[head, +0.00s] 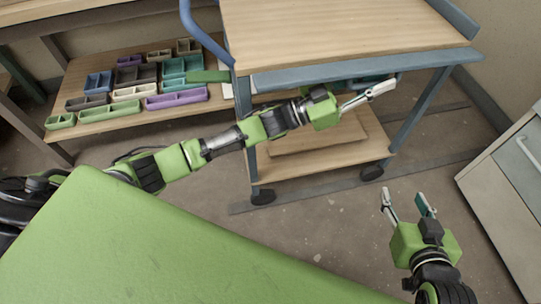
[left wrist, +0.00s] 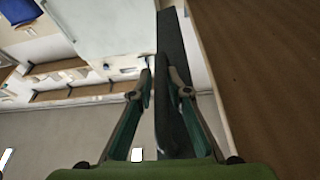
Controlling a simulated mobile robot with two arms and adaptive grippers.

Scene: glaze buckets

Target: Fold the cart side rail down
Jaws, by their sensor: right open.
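The cart (head: 335,25) has a wooden top and a blue-grey side rail (head: 300,76) along its near edge. In the left wrist view the rail (left wrist: 170,40) is a dark strip beside the wooden top (left wrist: 260,70). My left gripper (head: 384,85) is at the rail's near side, right of its middle. In the left wrist view its fingers (left wrist: 162,78) are apart, with the strip running down between and partly behind the right finger. I cannot tell whether they touch it. My right gripper (head: 405,198) is open and empty over the floor, right of the cart.
A low shelf (head: 72,92) with several coloured trays stands at the back left. The cart has a curved blue handle (head: 200,38), a lower shelf (head: 290,165) and wheels. A light cabinet (head: 505,180) is at the right. A green surface (head: 150,250) fills the lower left.

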